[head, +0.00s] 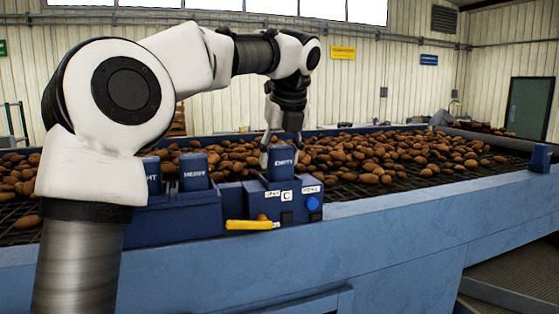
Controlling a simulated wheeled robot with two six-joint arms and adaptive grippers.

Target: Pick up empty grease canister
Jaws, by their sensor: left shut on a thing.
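The empty grease canister (281,164) is a dark blue block with light lettering that seems to read EMPTY. It stands upright at the right end of the blue holder unit (235,206) on the grader's near edge. My left gripper (281,146) points down from above and is shut on the canister's upper part. I cannot tell whether the canister's base still touches the unit. Two similar blue canisters, one (194,171) farther right and one (152,175) partly hidden by my arm, stand to its left. My right gripper is not in view.
A yellow handle (250,225), a blue round button (312,203) and small labels are on the unit's front. Potatoes (400,155) cover the mesh belt behind. The grader's blue side rail (420,205) runs right, clear on top.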

